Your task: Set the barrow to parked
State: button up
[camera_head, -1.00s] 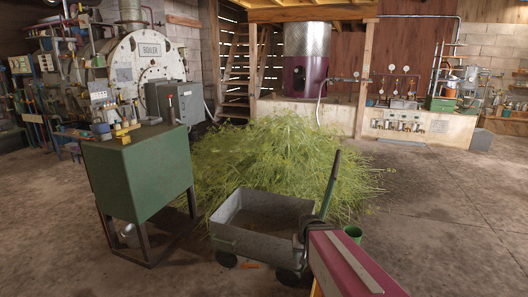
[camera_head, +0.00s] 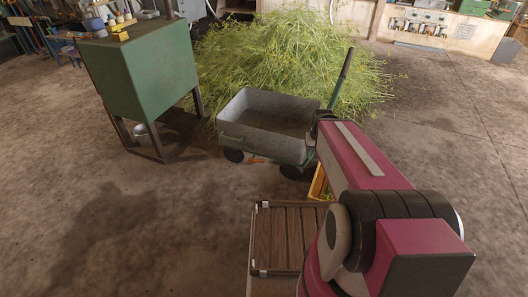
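The barrow (camera_head: 262,143) is a grey metal tray cart on dark wheels. It stands on the floor in front of the hay heap, and its tray looks empty. Its green handle (camera_head: 338,83) with a dark grip rises at the right end, tilted to the right. A small orange piece (camera_head: 257,161) shows low at the near side, between the wheels; I cannot tell its setting. My magenta arm reaches up from the lower right, its dark far end overlapping the barrow's right end. I cannot see my gripper's fingers, nor whether anything touches the barrow.
A green cabinet (camera_head: 140,75) on dark legs stands left of the barrow, with small items on top. A heap of cut herb (camera_head: 285,50) lies behind. A slatted wooden surface (camera_head: 287,238) is at the bottom centre. Floor at left and right is clear.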

aim_at(285, 119)
jog(key=i+j+u, duration=0.15)
jog(key=u, duration=0.25)
jog(key=i+u, duration=0.15)
jog(key=u, duration=0.25)
jog(key=i+j+u, duration=0.1)
jog(key=u, duration=0.3)
jog(key=i, duration=0.1)
